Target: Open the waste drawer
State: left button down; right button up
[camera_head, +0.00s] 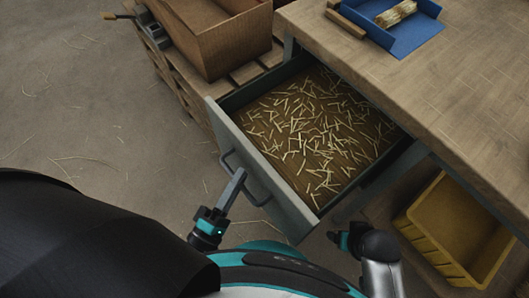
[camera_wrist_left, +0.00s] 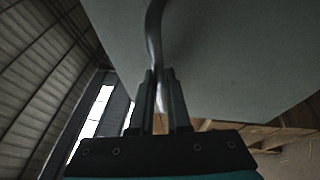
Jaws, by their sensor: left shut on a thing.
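The waste drawer (camera_head: 259,172) stands pulled out from under the workbench in the head view, with straw scraps spread over its brown floor. Its grey front carries a dark bar handle (camera_head: 246,178). My left gripper (camera_head: 238,176) is shut on the handle at the drawer's outer face. In the left wrist view the fingers (camera_wrist_left: 159,80) close around the handle bar (camera_wrist_left: 154,40), with the pale drawer front (camera_wrist_left: 230,60) behind. My right gripper (camera_head: 338,240) is near the drawer's near right corner, apart from it; its fingers are too unclear to tell their opening.
The wooden workbench top (camera_head: 440,85) holds a blue tray (camera_head: 415,35) with a bundle in it. A yellow crate (camera_head: 455,225) sits below at right. A cardboard box (camera_head: 222,40) rests on a pallet (camera_head: 188,88) behind the drawer. The floor at left is open, with stray straw.

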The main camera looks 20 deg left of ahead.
pick_arm(q)
jog(key=s+a, duration=0.3)
jog(key=s, duration=0.2)
jog(key=shift+a, duration=0.4)
pick_arm(e)
jog(key=shift+s+f, duration=0.15)
jog(key=shift+f, duration=0.15)
pick_arm(q)
jog(key=c, duration=0.9)
grip_release()
jog(key=b+v, duration=0.1)
jog(key=v, duration=1.4)
jog(key=shift+s+f, duration=0.1)
jog(key=shift+s, duration=0.05)
pick_arm(e)
jog(key=r, duration=0.1)
jog(key=w+r, duration=0.1)
jog(key=r, duration=0.1)
jog(key=shift+w, duration=0.2)
jog(key=shift+a, duration=0.1)
